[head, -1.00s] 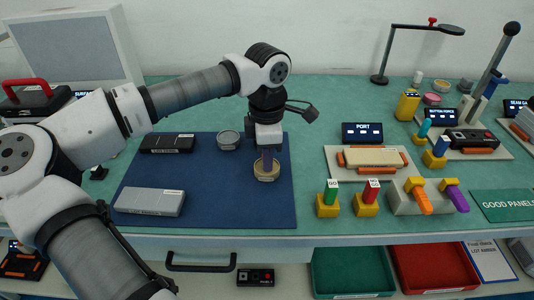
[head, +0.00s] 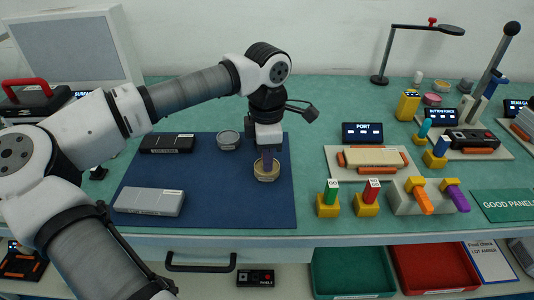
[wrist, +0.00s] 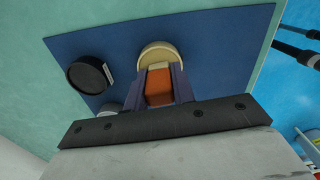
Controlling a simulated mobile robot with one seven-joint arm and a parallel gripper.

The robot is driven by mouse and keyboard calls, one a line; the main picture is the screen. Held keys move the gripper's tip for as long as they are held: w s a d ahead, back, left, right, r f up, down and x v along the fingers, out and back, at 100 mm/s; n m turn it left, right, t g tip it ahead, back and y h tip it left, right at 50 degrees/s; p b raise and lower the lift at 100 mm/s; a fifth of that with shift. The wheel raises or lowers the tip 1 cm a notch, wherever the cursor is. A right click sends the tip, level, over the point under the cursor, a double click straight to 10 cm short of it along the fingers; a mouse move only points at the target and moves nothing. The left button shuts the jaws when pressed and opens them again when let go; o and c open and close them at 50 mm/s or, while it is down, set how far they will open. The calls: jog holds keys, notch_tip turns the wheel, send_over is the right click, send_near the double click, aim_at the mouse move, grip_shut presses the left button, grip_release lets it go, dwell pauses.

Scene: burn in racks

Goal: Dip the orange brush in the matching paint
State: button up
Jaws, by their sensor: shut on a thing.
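My gripper (head: 267,163) points straight down over the right part of the dark blue mat (head: 230,205). In the wrist view its dark purple-grey fingers are shut on an orange block-like piece, the orange brush (wrist: 159,88), with a pale part at its far end. In the head view the fingers hide the brush. A round tan paint pot (head: 266,176) stands on the mat right below the fingers; it also shows in the wrist view (wrist: 147,55). The brush end overlaps the pot in both views; whether it touches the paint, I cannot tell.
A grey round jar (head: 228,141) stands behind and left of the pot. A black box (head: 167,143) and a grey box (head: 149,202) lie on the mat. Right of it stand yellow-based green (head: 329,200) and red (head: 369,198) pieces and a grey holder (head: 400,204). The mat's front right is clear.

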jog(key=shift+r+p, duration=2.25)
jog(key=shift+r, duration=1.3)
